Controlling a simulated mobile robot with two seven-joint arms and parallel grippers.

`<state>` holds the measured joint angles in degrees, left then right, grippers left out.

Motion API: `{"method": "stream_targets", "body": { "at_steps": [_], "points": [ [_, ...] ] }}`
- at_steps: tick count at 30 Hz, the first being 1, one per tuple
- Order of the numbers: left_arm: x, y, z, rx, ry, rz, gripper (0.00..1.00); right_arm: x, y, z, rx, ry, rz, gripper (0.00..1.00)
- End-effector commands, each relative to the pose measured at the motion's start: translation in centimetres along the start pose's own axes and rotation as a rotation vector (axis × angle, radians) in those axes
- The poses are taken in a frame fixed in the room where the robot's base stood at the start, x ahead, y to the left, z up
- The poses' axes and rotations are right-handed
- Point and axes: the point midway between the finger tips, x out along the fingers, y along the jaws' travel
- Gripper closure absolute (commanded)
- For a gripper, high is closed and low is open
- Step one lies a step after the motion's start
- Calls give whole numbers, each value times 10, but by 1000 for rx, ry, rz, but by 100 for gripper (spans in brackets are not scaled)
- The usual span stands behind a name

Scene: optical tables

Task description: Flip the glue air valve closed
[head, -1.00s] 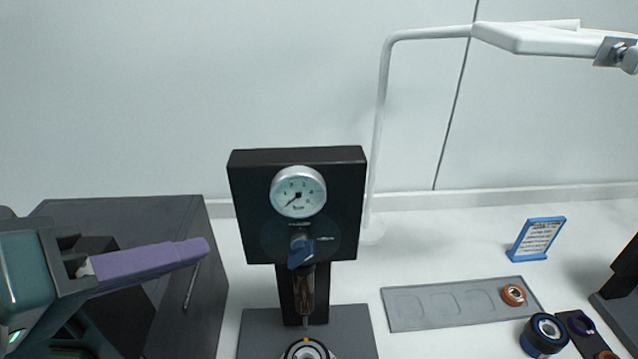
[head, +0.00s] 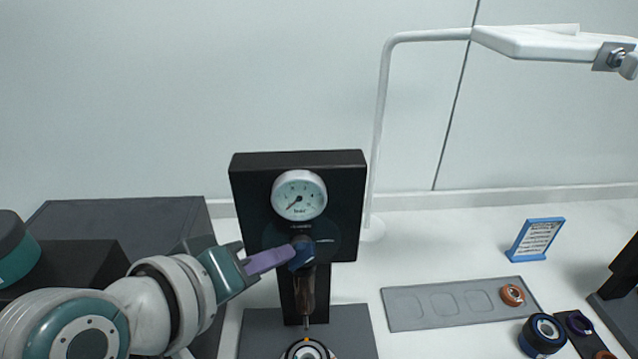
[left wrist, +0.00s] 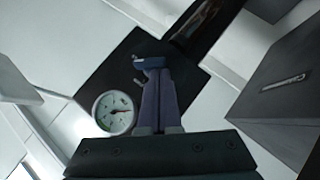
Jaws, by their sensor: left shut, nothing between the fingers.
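The glue air valve is a small blue lever (head: 301,252) on the front of a black upright panel (head: 344,200), just below a round pressure gauge (head: 299,195). The lever also shows in the left wrist view (left wrist: 150,62), at the tips of my fingers. My left gripper (head: 288,257) comes in from the left, shut and empty, its purple fingertips at the lever's left side. They seem to touch it, but I cannot be sure. In the left wrist view the closed fingers (left wrist: 156,76) partly cover the panel. My right gripper is not in view.
A dark box (head: 130,215) stands left of the panel. A grey tray (head: 410,316) with an orange-brown ring (head: 512,295) lies to the right, near a blue-framed sign (head: 536,239). A white lamp arm (head: 383,120) rises behind the panel.

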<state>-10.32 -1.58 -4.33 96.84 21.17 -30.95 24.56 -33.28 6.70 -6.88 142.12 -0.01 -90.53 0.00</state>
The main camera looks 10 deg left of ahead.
Motion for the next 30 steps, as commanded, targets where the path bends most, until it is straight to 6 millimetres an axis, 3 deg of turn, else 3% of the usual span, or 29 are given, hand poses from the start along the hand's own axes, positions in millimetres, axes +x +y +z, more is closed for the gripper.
{"method": "stream_targets", "body": {
  "at_steps": [14, 22, 24, 30],
  "points": [
    [4, -3, 4, -34, 0, 34, 100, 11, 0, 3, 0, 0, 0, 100],
    [13, -10, 14, -127, -3, 130, 100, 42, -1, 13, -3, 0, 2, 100],
    [8, -2, 10, -127, -3, 126, 100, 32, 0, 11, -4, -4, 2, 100],
    [8, -1, 10, -127, -5, 126, 100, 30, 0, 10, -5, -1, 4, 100]
  ]
}}
